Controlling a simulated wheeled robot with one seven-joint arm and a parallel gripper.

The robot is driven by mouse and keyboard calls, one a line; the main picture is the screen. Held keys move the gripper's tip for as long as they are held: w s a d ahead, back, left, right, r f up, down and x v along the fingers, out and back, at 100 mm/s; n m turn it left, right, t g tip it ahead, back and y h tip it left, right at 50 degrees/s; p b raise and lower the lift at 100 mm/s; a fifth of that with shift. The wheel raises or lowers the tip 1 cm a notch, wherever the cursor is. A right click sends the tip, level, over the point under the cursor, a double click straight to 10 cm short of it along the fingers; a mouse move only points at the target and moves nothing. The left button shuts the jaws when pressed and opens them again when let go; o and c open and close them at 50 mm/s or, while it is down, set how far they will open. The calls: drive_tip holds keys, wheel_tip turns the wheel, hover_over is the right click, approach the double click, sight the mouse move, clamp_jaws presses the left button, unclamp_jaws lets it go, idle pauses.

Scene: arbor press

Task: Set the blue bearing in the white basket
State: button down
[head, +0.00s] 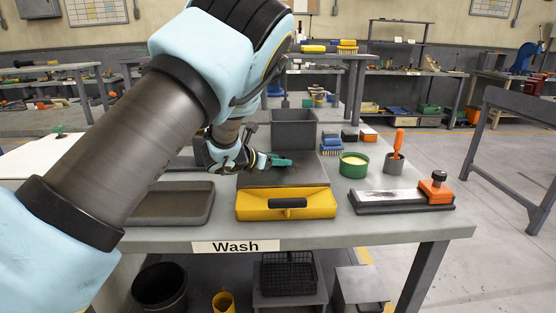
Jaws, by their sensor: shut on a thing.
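My gripper (268,161) is at the end of my arm, above the dark plate behind the yellow tray on the wash table. It is shut on a small teal-green thing (280,162), mostly hidden by the fingers and too small to identify. I cannot make out a blue bearing. No white basket shows; a black wire basket (290,272) stands under the table. My arm covers much of the left side of the view.
Floor is clear at right.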

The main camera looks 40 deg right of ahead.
drive_tip(key=shift+f, duration=0.15)
drive_tip(key=shift+c, duration=1.4)
unclamp_jaws()
